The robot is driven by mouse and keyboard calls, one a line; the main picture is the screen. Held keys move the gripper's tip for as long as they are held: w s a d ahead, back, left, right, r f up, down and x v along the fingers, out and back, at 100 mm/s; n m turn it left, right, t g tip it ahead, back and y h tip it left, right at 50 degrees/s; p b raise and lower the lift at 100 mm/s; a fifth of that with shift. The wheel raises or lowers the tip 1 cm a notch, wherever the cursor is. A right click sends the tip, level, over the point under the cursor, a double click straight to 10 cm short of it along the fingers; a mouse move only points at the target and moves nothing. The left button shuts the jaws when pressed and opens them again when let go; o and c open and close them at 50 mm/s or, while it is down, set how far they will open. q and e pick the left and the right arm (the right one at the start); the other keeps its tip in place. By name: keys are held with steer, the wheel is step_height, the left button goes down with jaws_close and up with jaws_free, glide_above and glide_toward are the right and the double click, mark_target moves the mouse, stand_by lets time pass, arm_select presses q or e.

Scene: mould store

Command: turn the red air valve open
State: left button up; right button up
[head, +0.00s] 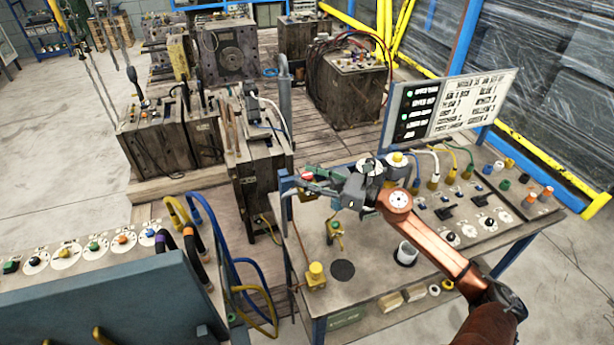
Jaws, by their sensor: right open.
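My right arm reaches in from the lower right, over the workbench (372,283). Its gripper (308,183) is open at the bench's far left corner and points left. A small red part (307,175), which looks like the red air valve, shows at the fingers. The fingers partly cover it, so its handle position and any contact are not clear. A blue upright piece (287,184) stands just left of it. My left gripper is not in view.
A yellow fitting (316,273) and a brass fitting with a green top (335,228) stand on the bench near the arm. A panel board (451,106) rises behind. A control console (95,285) with hoses is at lower left.

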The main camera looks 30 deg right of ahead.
steer(key=v, duration=1.1)
steer(key=shift+s, duration=0.1)
